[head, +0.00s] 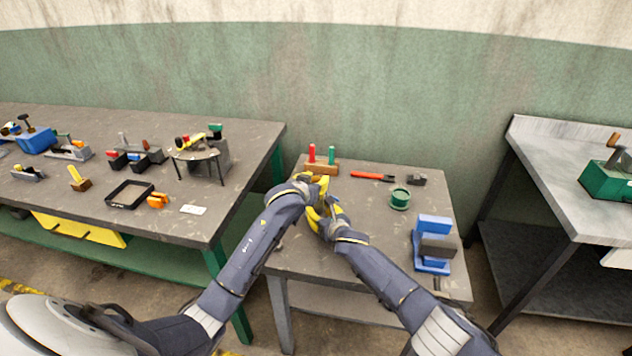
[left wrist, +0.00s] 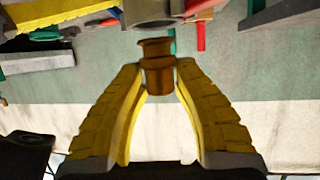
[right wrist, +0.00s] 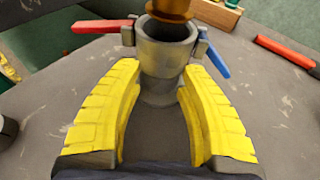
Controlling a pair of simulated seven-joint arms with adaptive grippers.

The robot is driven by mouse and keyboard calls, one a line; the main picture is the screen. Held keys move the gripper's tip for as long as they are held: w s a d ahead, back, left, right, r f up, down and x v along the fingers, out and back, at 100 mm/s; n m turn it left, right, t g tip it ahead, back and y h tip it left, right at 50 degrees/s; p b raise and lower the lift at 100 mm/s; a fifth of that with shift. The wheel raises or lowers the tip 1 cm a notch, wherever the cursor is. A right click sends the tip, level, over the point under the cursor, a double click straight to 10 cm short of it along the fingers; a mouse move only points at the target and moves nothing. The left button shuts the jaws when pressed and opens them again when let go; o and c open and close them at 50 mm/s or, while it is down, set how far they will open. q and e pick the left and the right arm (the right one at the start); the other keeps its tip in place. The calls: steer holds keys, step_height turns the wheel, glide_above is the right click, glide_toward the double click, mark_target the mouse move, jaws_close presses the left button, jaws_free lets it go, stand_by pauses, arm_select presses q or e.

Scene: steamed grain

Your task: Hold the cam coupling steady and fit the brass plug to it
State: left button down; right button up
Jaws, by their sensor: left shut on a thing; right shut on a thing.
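The brass plug (left wrist: 158,75) is between the yellow fingers of my left gripper (left wrist: 160,68), which is shut on it. The grey cam coupling (right wrist: 165,55) is a hollow cylinder with a red lever on one side and a blue lever on the other. My right gripper (right wrist: 160,85) is shut on its lower body. The right wrist view shows the plug (right wrist: 172,8) near the coupling's open mouth; it looks clear of the socket. In the head view, my left gripper (head: 309,180) is just above my right gripper (head: 320,214), and both largely hide the parts.
On the small table are a wooden block with red and green pegs (head: 321,167), a red-handled tool (head: 372,177), a green round container (head: 400,199), a small dark object (head: 416,180) and a blue stand (head: 432,243). Cluttered benches stand left and right.

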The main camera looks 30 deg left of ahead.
arm_select(q)
steer(key=shift+f, duration=1.4)
arm_select(e)
steer(key=shift+s+f, duration=0.1)
steer(key=shift+f, duration=0.1)
stand_by(1.4)
arm_select(q)
steer(key=c, duration=0.9)
jaws_free()
steer(key=shift+c, duration=0.2)
steer(key=shift+s, duration=0.1)
steer(key=v, duration=1.2)
arm_select(e)
steer(key=o, duration=0.8)
steer(key=shift+r, duration=0.1)
steer(key=shift+o, duration=0.6)
steer(key=shift+d+r, duration=0.1)
